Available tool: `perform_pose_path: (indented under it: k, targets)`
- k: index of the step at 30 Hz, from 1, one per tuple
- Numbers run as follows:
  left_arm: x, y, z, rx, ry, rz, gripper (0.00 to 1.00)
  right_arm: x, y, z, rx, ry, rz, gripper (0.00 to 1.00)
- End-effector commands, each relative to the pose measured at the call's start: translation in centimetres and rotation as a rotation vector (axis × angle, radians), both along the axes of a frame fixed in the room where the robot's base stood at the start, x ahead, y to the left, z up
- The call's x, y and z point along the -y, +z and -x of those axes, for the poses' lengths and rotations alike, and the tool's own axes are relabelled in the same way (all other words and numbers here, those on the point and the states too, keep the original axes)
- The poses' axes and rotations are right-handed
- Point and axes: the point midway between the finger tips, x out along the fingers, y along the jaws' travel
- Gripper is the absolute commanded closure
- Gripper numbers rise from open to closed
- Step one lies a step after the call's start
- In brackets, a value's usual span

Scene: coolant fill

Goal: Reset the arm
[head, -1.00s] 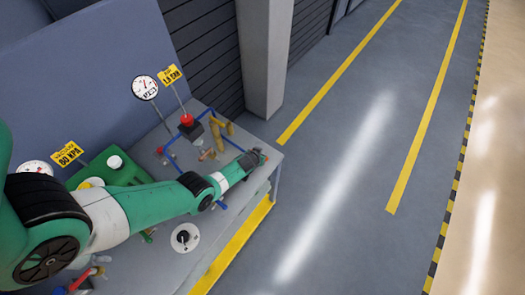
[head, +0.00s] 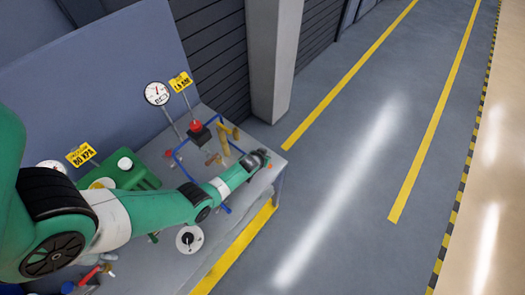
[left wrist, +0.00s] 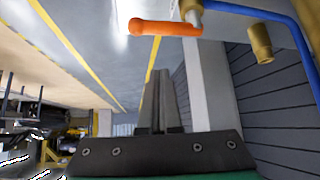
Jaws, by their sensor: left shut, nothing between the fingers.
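My left arm reaches across the bench (head: 225,245) in the head view. My left gripper (head: 262,157) is over the bench's right end, beside the blue pipe frame (head: 182,168) and brass fittings. In the left wrist view, the two dark fingers of the left gripper (left wrist: 157,95) lie together with nothing between them. An orange valve handle (left wrist: 165,28) shows beyond the fingertips in that view; I cannot tell how far away it is. My right gripper is in neither view.
Two gauges, a red-topped block (head: 199,130), yellow signs, a green tank (head: 128,172) and a white round part (head: 189,239) stand on the bench. A brass fitting (left wrist: 260,42) hangs near a blue pipe (left wrist: 245,12). Floor right of the bench is clear.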

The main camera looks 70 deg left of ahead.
Motion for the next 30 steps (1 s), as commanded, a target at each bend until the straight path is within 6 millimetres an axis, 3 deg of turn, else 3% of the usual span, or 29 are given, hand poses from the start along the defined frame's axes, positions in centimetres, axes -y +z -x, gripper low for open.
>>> perform_pose_path:
  k: [1,6,23,26,29,30]
  targets:
    - [0.4,1.5,0.7,0.000,-0.001,-0.001,1.00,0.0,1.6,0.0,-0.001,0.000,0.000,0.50]
    - [1.3,2.8,2.0,0.000,-0.001,-0.001,1.00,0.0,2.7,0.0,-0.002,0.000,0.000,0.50]
    - [1.8,3.1,2.3,0.000,-0.008,-0.001,1.00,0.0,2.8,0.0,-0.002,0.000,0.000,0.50]
    - [2.8,4.6,0.3,0.018,-0.048,-0.010,1.00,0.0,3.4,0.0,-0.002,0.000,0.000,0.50]
    - [4.1,8.5,-4.1,0.080,-0.109,-0.043,1.00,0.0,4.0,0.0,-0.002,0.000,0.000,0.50]
    - [4.6,10.8,-6.2,0.123,-0.134,-0.062,1.00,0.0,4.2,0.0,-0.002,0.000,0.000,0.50]
